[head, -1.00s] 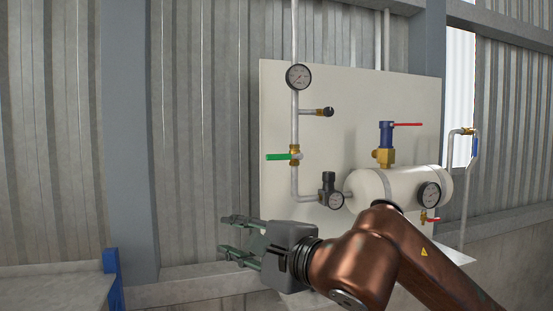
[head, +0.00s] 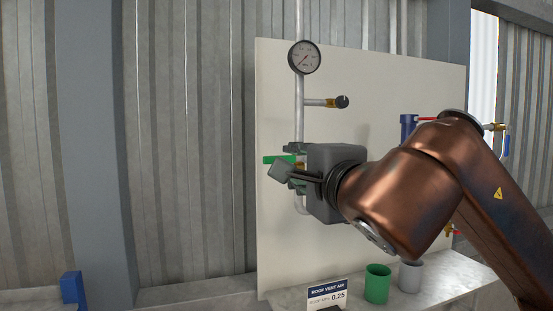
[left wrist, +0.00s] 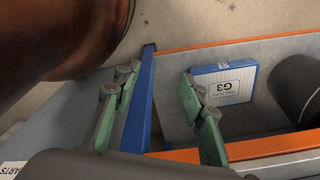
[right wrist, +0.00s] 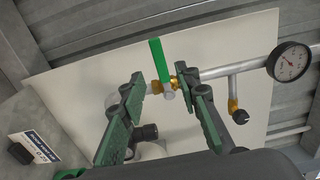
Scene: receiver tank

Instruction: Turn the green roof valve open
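The green valve handle (head: 275,159) points left, across the vertical pipe (head: 300,95) on the white panel. In the right wrist view the green handle (right wrist: 156,60) is long and straight, with a brass valve body (right wrist: 160,87) at its base. My right gripper (head: 284,172) is in front of the valve and covers most of it in the head view. In the right wrist view my right gripper (right wrist: 162,82) is open, one finger on each side of the valve. Contact cannot be told. My left gripper (left wrist: 160,78) is open and empty, outside the head view.
A gauge (head: 304,57) and a side stub with a black knob (head: 342,101) sit above the valve. A ledge carries a green cup (head: 377,284), a grey cup (head: 411,276) and a label card (head: 327,293). Below the left gripper lies a G3 box (left wrist: 223,84).

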